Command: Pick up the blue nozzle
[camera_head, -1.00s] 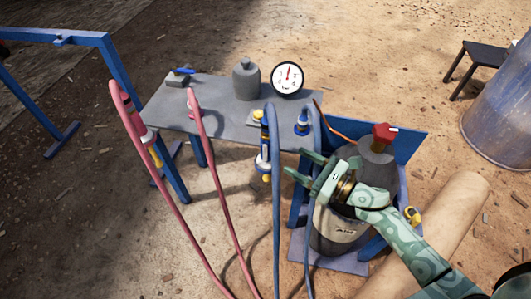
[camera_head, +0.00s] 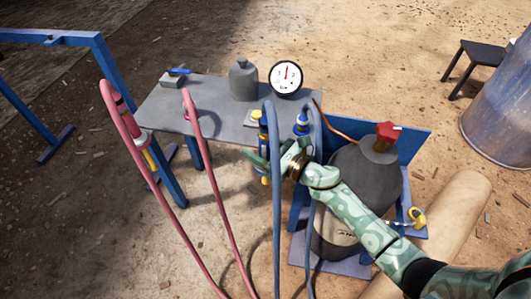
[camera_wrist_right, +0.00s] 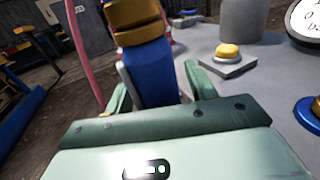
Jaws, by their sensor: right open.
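The blue nozzle (camera_wrist_right: 150,72) stands upright between the fingers of my right gripper (camera_wrist_right: 158,92) in the right wrist view. It has a blue body with brass-coloured collars on top. In the head view the nozzle (camera_head: 263,128) is at the table's front edge, partly hidden by a blue hose. My right gripper (camera_head: 266,158) is there at its lower part, its fingers open on either side. I cannot tell whether either finger touches it. My left gripper is out of view.
The grey table (camera_head: 215,92) bears a yellow button (camera_head: 256,114), a grey bottle (camera_head: 243,80) and a dial gauge (camera_head: 287,77). A second blue fitting (camera_head: 302,122) stands close on the right. Pink hoses (camera_head: 125,122) hang left. A grey cylinder with a red valve (camera_head: 386,132) stands right.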

